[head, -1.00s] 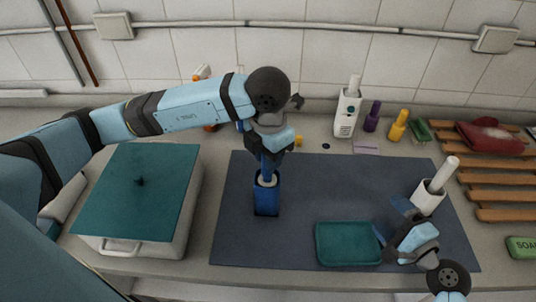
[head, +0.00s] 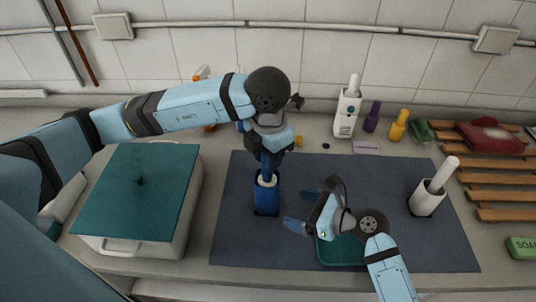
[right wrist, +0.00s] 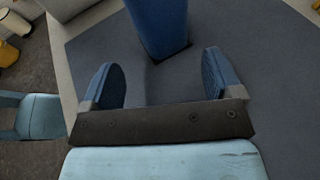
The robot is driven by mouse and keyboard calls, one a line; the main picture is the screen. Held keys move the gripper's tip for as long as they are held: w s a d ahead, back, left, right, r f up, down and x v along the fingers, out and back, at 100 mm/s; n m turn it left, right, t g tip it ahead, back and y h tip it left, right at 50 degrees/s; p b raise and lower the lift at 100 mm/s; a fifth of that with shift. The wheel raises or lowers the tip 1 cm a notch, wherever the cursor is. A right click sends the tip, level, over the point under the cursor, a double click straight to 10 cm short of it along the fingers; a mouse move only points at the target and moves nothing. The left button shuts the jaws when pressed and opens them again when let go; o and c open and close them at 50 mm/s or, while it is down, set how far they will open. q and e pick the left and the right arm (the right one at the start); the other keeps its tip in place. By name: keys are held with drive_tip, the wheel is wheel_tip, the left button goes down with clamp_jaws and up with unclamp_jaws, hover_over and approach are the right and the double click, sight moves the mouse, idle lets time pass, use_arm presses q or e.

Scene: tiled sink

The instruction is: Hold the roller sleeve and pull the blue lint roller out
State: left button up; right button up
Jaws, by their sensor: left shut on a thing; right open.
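The blue roller sleeve (head: 267,200) stands upright on the dark mat. The blue lint roller (head: 266,180) sits in it, with a pale part showing at the sleeve's mouth. My left gripper (head: 268,158) is above the sleeve, shut on the lint roller's handle, which it partly hides. My right gripper (head: 302,211) is open and empty, to the right of the sleeve. In the right wrist view, the sleeve (right wrist: 160,25) stands ahead of the two open fingers, apart from them.
A teal tray (head: 342,250) lies under my right arm. A white holder with a white handle (head: 426,200) stands on the mat's right. A lidded box (head: 140,200) is at left. Bottles (head: 372,116) and a wooden rack (head: 490,165) are farther back and right.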

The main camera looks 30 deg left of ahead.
sight(271, 201)
drive_tip(key=x, duration=0.7)
drive_tip(key=shift+a, duration=0.1)
drive_tip(key=shift+a+f, duration=0.2)
drive_tip(key=shift+a, duration=0.4)
drive_tip(key=shift+s, duration=0.1)
drive_tip(key=shift+c, duration=0.6)
drive_tip(key=o, duration=0.4)
use_arm(q)
drive_tip(key=shift+s, duration=0.1)
use_arm(e)
drive_tip(key=shift+c, duration=0.2)
use_arm(q)
drive_tip(key=shift+f, duration=0.1)
use_arm(e)
drive_tip(key=c, duration=0.6)
drive_tip(key=shift+o, duration=0.2)
